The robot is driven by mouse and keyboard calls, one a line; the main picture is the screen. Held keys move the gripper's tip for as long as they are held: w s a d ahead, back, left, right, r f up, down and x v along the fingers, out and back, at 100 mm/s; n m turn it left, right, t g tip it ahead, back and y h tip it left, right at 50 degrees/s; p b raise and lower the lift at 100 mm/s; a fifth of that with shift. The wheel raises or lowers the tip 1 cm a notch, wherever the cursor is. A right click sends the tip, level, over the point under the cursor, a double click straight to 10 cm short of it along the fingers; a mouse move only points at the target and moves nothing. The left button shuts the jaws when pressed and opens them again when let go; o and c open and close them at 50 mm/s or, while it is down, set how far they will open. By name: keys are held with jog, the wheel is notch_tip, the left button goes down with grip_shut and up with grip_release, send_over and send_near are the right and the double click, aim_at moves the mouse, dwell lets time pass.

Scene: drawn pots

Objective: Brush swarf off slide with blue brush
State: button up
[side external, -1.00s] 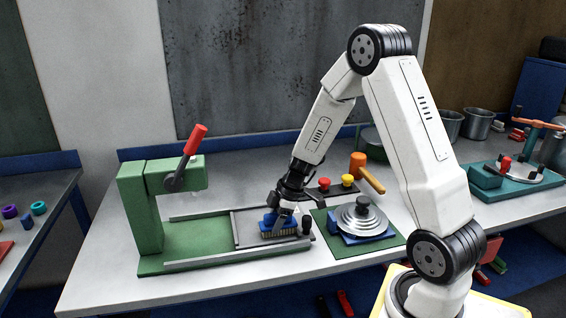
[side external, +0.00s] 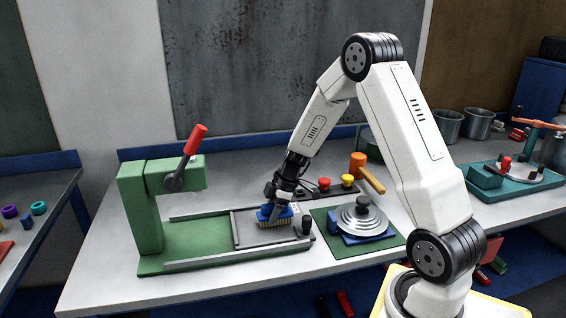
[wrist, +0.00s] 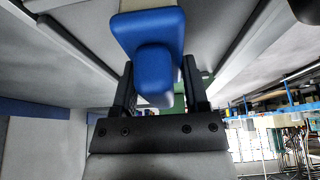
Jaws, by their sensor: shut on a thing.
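My gripper (side external: 277,203) is shut on the blue brush (side external: 264,214), whose pale bristles point down at the grey slide plate. The brush also shows large between the fingers in the wrist view (wrist: 152,45). The grey slide (side external: 284,235) lies between rails on the green base of the press (side external: 140,205). Swarf is too small to make out.
A green press head with a red-handled lever (side external: 192,143) stands at the left. A round stepped metal piece (side external: 362,218) on a blue block sits right of the slide. A mallet (side external: 366,172) and red and yellow buttons (side external: 347,181) are behind. The bench's front left is clear.

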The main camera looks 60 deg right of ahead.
aim_at(269, 235)
jog(key=shift+w+d+f, duration=0.15)
jog(key=shift+w+d, duration=1.3)
jog(key=shift+s+a, duration=1.5)
jog(key=shift+s+a, duration=1.45)
jog(key=shift+a, duration=0.05)
jog(key=shift+r, duration=0.2)
